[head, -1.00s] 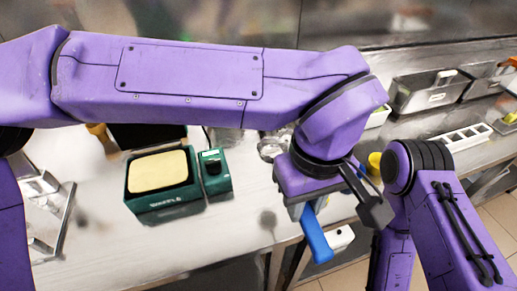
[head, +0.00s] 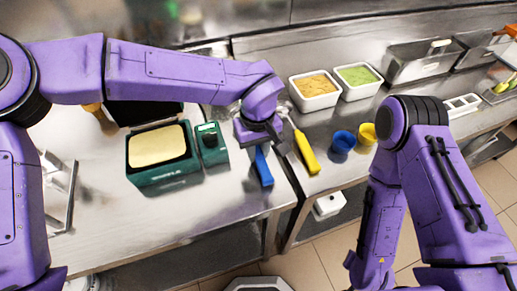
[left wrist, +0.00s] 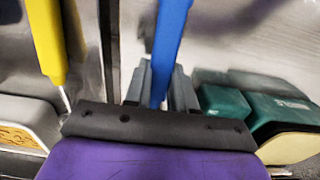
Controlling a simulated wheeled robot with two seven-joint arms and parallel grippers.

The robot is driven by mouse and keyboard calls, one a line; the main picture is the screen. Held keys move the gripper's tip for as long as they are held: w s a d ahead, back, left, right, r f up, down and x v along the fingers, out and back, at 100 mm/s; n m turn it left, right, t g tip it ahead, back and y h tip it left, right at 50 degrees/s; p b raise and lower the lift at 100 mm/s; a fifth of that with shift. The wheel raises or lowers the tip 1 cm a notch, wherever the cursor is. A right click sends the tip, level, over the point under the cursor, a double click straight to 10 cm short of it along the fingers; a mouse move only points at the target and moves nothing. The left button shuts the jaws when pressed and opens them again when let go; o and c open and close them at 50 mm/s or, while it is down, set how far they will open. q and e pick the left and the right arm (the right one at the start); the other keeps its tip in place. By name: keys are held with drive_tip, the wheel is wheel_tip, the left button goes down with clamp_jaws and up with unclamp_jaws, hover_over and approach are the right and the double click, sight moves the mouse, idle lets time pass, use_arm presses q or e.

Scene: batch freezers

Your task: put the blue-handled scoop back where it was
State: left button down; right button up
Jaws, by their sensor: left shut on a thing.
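The blue-handled scoop shows in the head view as a blue handle (head: 264,168) pointing toward the front edge of the counter. My left gripper (head: 262,140) is shut on it, beside the green scale-like unit. In the left wrist view the blue handle (left wrist: 172,40) runs up from between the grey fingers (left wrist: 160,88). The scoop's other end is hidden by the gripper, and I cannot tell whether it touches the counter. My right arm (head: 440,200) is at the right; its gripper is not visible.
A yellow-handled tool (head: 306,152) lies just right of the gripper. A tub of orange mix (head: 316,87) and a tub of green mix (head: 358,77) stand behind. A blue cup (head: 342,141), a yellow cup (head: 366,133) and a green box (head: 160,178) flank the area.

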use_arm(q)
drive_tip(key=shift+w+f, duration=0.15)
drive_tip(key=shift+f, duration=0.45)
drive_tip(key=c, duration=0.9)
unclamp_jaws()
drive_tip(key=shift+f, duration=0.15)
drive_tip(key=shift+c, duration=0.2)
wheel_tip(320, 180, up, 12)
drive_tip(key=shift+r, duration=0.25)
